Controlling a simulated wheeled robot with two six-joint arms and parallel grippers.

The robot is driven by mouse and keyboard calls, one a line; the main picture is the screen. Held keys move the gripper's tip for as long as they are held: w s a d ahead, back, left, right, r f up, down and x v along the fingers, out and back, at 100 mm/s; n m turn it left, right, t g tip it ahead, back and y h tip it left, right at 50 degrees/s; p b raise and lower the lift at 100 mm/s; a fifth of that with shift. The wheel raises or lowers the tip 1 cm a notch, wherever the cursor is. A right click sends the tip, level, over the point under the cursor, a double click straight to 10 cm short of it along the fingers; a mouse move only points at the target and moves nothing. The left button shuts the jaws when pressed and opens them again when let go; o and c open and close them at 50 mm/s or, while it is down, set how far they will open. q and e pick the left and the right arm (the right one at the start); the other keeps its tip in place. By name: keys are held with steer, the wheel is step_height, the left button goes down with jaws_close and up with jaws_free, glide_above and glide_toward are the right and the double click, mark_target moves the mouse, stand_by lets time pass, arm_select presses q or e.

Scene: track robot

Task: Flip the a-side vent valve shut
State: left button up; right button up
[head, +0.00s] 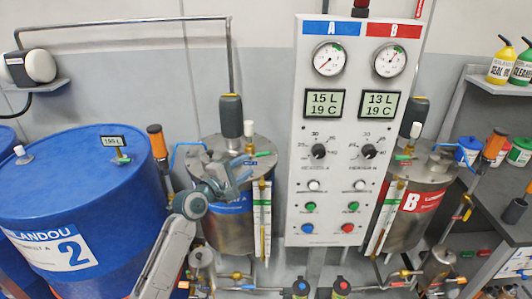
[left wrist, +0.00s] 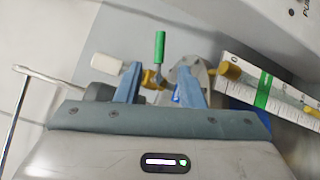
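The A tank (head: 228,228) is a steel drum left of the panel. A small brass valve with a green lever (head: 253,162) sits on its lid, apparently the A-side vent valve. In the left wrist view the green lever (left wrist: 159,47) sticks up from the brass body (left wrist: 153,79), and a white cylinder (left wrist: 106,63) lies to its left. My left gripper (head: 237,170) is over the lid, beside the valve. In the left wrist view its two blue-grey fingers (left wrist: 158,78) are apart, with the brass body between them. Contact cannot be told. My right gripper is not in view.
The A/B panel (head: 335,215) stands just right of the A tank. A dark-grey cylinder (head: 231,115) rises behind the lid, and a white gauge strip (head: 262,220) runs down the tank's right side. A blue drum (head: 85,205) stands left. The B tank (head: 410,225) is right.

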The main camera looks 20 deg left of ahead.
mark_target(261, 156)
arm_select(q)
steer(key=p+x, duration=0.2)
steer(key=x, duration=0.8)
steer(key=shift+w+d+r, duration=0.1)
steer(key=shift+w, duration=0.2)
jaws_close()
steer(key=m+g+p, duration=0.1)
steer(key=p, duration=0.2)
steer(key=shift+f+y, duration=0.2)
steer(key=shift+y, duration=0.2)
steer(key=shift+f+m+g+p, duration=0.3)
steer(key=shift+f+m+p, duration=0.3)
steer(key=shift+m, duration=0.1)
